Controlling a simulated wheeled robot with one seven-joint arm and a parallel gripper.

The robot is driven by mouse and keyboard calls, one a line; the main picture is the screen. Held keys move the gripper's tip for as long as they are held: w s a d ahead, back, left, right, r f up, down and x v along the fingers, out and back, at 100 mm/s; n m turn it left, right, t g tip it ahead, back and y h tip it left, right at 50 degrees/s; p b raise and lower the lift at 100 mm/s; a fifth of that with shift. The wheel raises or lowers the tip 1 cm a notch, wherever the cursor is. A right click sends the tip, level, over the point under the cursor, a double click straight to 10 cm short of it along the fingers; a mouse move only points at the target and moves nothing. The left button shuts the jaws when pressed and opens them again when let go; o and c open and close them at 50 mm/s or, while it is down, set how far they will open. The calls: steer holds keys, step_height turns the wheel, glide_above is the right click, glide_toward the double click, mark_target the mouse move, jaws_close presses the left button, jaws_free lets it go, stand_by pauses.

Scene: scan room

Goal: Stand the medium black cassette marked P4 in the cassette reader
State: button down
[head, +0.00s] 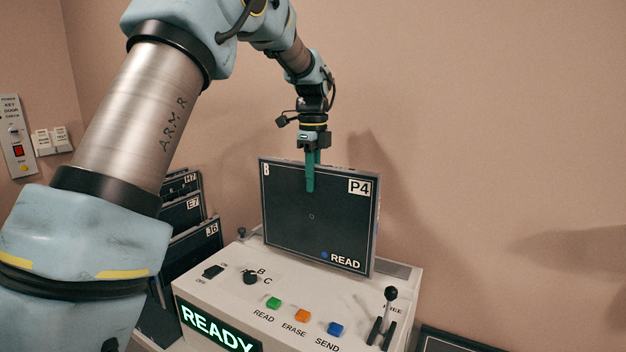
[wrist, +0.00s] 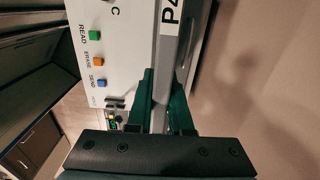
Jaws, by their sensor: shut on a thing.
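The black cassette marked P4 (head: 325,225) stands upright at the back of the cassette reader (head: 235,285), a white console. Its face shows B, P4 and READ with a blue dot. Its lower edge is behind the console's top in the head view, so I cannot tell how deep it sits in a slot. My gripper (head: 311,172) is shut on the cassette's top edge from above, one green finger on the front face. In the wrist view the green fingers (wrist: 160,105) clasp the grey edge of the cassette (wrist: 168,50). The reader's display (head: 218,328) reads READY.
Several cassettes marked H7, E7 and J6 (head: 195,240) stand in a rack at the left. The reader carries a switch, a knob, green, orange and blue buttons (head: 302,315) and a lever (head: 388,305). A wall panel (head: 17,135) is at far left. The right side is open wall.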

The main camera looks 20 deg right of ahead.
step_height(320, 180, down, 11)
steer(key=b, duration=0.6)
steer(key=shift+f, duration=0.2)
stand_by(2.9)
steer(key=c, duration=0.7)
jaws_free()
steer(key=shift+c, duration=0.2)
steer(key=shift+f, duration=0.15)
